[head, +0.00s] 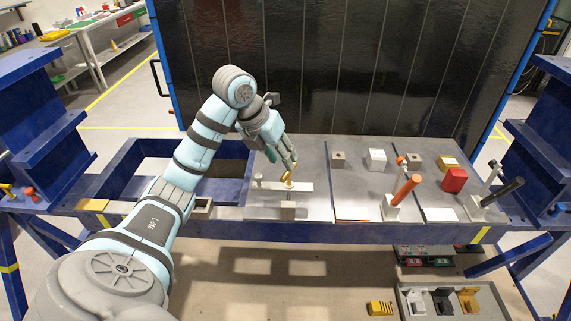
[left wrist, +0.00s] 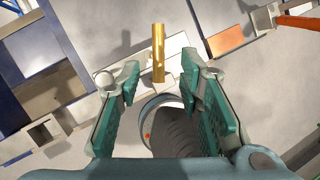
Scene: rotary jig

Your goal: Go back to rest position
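My left gripper (head: 288,163) reaches down over the left part of the metal work plate. Its fingers are apart and empty in the left wrist view (left wrist: 160,70). A brass pin (head: 290,178) stands on a pale bar (head: 268,186) just below the fingertips. In the left wrist view the brass pin (left wrist: 158,50) shows in the gap between the fingertips, with clear space on both sides. My left arm stretches from the bottom left of the head view. My right gripper is in neither view.
Right of the gripper stand a red-handled clamp (head: 405,190), a black-handled clamp (head: 500,191), a red block (head: 454,180) and a white block (head: 376,159). A dark panel (head: 330,70) rises behind the blue frame (head: 120,180). A grey tray (head: 490,307) lies at the lower right.

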